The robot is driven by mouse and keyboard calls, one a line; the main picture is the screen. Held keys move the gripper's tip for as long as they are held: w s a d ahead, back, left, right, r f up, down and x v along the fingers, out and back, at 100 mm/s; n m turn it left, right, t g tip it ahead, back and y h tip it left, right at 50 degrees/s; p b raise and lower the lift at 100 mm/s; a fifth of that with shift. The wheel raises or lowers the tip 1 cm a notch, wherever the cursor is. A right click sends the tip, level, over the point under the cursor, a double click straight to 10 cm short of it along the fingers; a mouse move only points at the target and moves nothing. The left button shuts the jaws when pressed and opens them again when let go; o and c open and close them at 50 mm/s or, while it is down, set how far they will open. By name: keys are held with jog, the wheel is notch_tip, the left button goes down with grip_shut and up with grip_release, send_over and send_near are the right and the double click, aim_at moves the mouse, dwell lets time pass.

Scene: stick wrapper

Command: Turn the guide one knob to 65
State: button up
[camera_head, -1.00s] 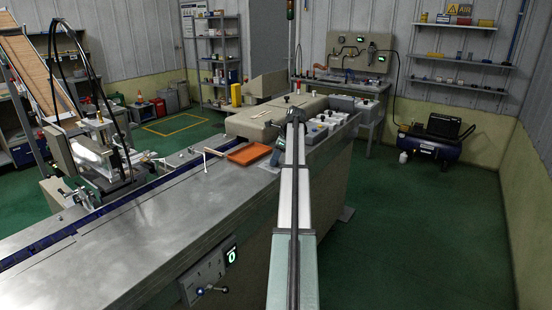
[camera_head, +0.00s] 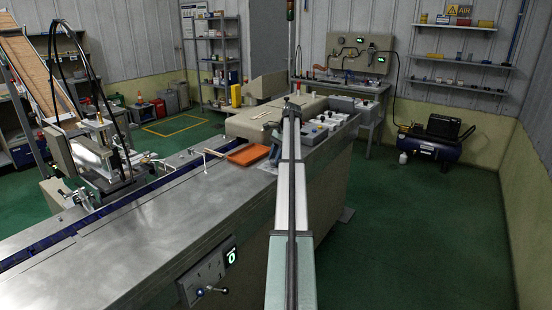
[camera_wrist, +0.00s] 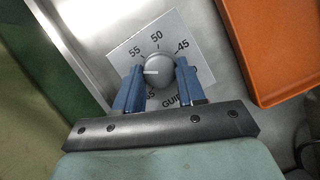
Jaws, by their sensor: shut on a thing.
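The guide one knob (camera_wrist: 160,73) is a round grey knob on a white dial plate (camera_wrist: 118,60) in the wrist view. The readable dial numbers are 55, 50 and 45, with a partly covered number ending in 5 below the knob. The knob's white mark points left, below 55, toward a part of the dial hidden by the left finger. My gripper (camera_wrist: 159,85) has its blue fingers closed on both sides of the knob. In the head view my gripper (camera_head: 273,158) is low over the bench, beside the orange tray, and the knob is hidden there.
The orange tray (camera_wrist: 232,20) lies close to the right of the dial; it also shows in the head view (camera_head: 248,156). The metal bench top (camera_head: 150,220) is clear toward the front. A machine with hoses (camera_head: 95,160) stands at the left.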

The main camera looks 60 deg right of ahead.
jog(key=shift+n, duration=0.4)
jog(key=o, duration=1.1)
jog(key=shift+c, duration=0.2)
jog(key=shift+m, duration=0.3)
